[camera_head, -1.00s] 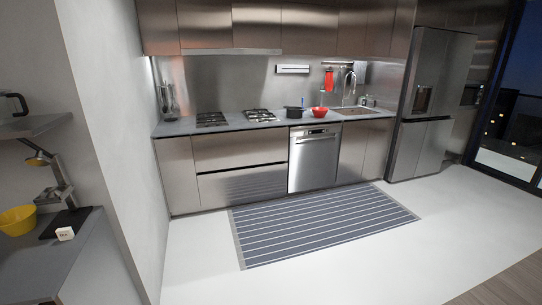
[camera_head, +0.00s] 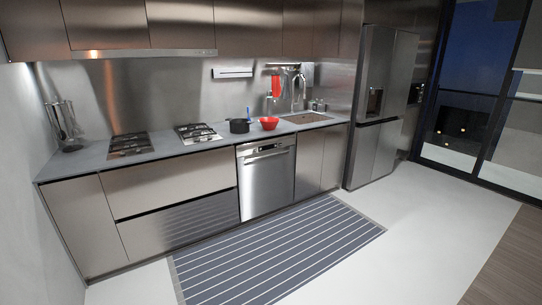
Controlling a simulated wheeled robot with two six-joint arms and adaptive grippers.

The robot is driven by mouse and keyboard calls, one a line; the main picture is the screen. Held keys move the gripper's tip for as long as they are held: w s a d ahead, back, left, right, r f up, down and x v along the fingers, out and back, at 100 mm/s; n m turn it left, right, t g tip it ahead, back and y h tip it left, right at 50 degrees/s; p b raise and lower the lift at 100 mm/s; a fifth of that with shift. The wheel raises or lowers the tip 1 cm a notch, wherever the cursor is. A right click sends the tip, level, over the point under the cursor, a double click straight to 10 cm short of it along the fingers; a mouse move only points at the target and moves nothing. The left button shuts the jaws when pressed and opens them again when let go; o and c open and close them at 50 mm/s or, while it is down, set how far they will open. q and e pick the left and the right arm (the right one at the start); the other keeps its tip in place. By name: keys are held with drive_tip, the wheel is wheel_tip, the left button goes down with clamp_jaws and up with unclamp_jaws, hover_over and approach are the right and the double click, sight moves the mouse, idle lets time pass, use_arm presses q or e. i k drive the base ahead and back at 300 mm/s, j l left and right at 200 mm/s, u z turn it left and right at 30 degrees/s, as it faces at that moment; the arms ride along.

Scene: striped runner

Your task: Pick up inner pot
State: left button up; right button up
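A small dark pot (camera_head: 239,126) stands on the grey counter between the right gas hob and a red bowl (camera_head: 269,123). It looks black, and something blue and upright shows just behind it. I cannot tell whether an inner pot sits inside it; it is too small and far away. Neither of my grippers is in view.
The counter (camera_head: 190,148) carries two gas hobs (camera_head: 197,132) and a sink (camera_head: 307,117). A dishwasher (camera_head: 266,180) is below the pot. A striped runner (camera_head: 270,252) lies on the open white floor. A fridge (camera_head: 379,105) stands at the right.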

sight(237, 126)
drive_tip(key=i+l, duration=0.15)
drive_tip(key=i, duration=1)
drive_tip(key=i+l, duration=0.2)
drive_tip(key=i, duration=0.9)
drive_tip(key=i+l+z, duration=0.1)
drive_tip(key=i, duration=1.05)
